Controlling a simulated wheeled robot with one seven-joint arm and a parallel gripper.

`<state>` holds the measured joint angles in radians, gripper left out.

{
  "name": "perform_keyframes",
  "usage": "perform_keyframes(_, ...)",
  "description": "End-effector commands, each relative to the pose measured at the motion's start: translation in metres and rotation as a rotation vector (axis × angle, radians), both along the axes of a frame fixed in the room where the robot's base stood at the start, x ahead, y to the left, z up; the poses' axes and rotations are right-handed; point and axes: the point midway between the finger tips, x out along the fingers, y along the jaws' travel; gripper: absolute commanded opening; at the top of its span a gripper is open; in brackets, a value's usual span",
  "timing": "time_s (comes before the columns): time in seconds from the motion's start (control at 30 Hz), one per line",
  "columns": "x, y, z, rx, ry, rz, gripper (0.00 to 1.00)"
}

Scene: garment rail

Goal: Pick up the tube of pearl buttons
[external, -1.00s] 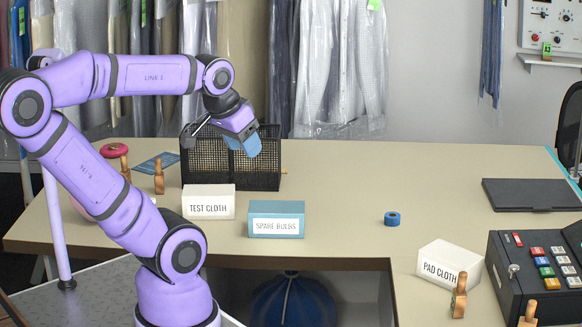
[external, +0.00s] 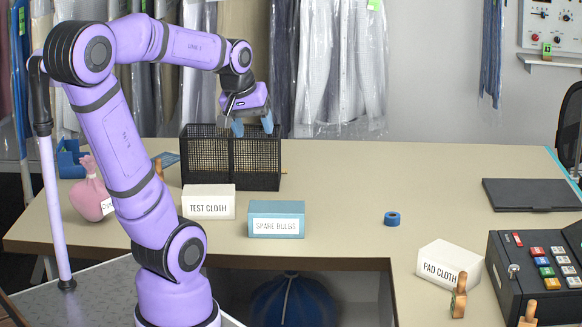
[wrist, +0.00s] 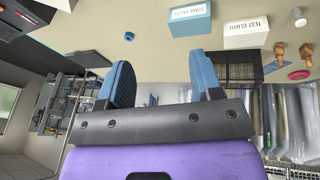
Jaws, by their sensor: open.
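My gripper (external: 252,126) is open and empty, above the back rim of the black mesh basket (external: 262,183) in the external view. Its two blue fingers stand well apart in the wrist view (wrist: 161,72), with nothing between them. The basket's inside is mostly hidden by its mesh and shows only dimly.
White TEST CLOTH box (external: 208,207) and blue SPARE BULBS box (external: 276,228) stand before the basket. A pink bag (external: 90,197) lies left. A blue roll (external: 392,219) sits on the clear right-middle table (external: 400,175). PAD CLOTH box (external: 448,268) stands front right.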

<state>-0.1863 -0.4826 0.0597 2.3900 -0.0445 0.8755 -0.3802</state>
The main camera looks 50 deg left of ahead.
Motion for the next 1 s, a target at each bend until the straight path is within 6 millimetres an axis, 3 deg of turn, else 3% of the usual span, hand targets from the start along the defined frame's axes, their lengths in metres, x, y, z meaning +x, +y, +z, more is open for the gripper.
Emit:
perform_keyframes(0.2,0.045,0.068,-0.017,-0.134,0.055,0.421,0.6)
perform_keyframes(0.5,0.08,0.179,-0.06,-0.283,0.105,1.007,0.6)
perform_keyframes(0.77,0.078,0.285,-0.118,-0.379,0.132,1.523,0.6)
perform_keyframes(1.0,0.047,0.381,-0.186,-0.435,0.141,1.997,0.6)
